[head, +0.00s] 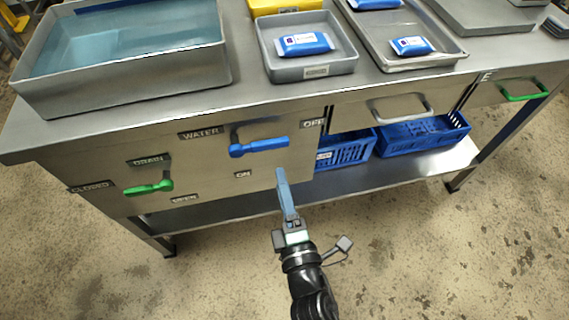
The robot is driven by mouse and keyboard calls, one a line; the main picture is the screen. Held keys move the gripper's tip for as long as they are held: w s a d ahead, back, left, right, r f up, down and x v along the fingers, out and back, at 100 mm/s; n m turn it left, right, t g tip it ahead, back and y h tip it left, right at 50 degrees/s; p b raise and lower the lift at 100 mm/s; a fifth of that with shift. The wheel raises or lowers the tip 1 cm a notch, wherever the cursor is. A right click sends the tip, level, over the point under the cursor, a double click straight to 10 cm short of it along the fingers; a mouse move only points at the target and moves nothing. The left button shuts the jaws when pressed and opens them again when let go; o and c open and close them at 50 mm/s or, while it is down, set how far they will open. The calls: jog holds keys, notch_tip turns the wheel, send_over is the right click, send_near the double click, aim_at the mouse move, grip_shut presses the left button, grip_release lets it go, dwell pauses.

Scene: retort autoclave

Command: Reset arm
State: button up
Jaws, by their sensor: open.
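My gripper (287,192) is open and empty in the head view. It is low in the middle of the picture, with the bench front behind it and below the blue water lever. I cannot tell its exact distance from the panel. My arm comes up from the bottom edge. The blue water lever (262,147) lies roughly level, its handle pointing right towards the OFF label. The green drain lever (150,187) also lies roughly level, its handle pointing left towards the CLOSED label.
A steel basin (60,97) of water stands on the bench at left. Steel trays (340,62) with blue-and-white packs (304,44) stand to its right. Blue crates (345,152) sit on the lower shelf. Drawer handles (400,106) stick out at right. The floor before the bench is clear.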

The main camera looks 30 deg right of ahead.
jog(key=shift+v, duration=0.9)
jog(key=w+a+r+m+t+h, duration=0.15)
jog(key=w+r+m, duration=0.35)
jog(key=r, duration=1)
jog(key=w+a+r+m+t, duration=0.1)
jog(key=w+r+m+t, duration=0.3)
jog(key=r, duration=1.1)
jog(key=s+a+r+m+t+y, duration=0.2)
jog(key=s+a+r, duration=0.15)
jog(key=r, duration=0.55)
jog(key=s+a+r+m+t+y, duration=0.15)
jog(key=a+r, duration=0.25)
jog(key=r, duration=0.5)
jog(key=s+a+r+m+t+y, duration=0.1)
jog(key=s+a+r+m+y, duration=0.25)
jog(key=r, duration=0.55)
notch_tip(320, 180, up, 22)
jog(key=a+n+p, duration=0.1)
jog(key=p, duration=2)
jog(key=shift+a+f, duration=0.15)
jog(key=shift+f, duration=0.1)
jog(key=shift+w+h, duration=0.1)
jog(key=shift+h, duration=0.15)
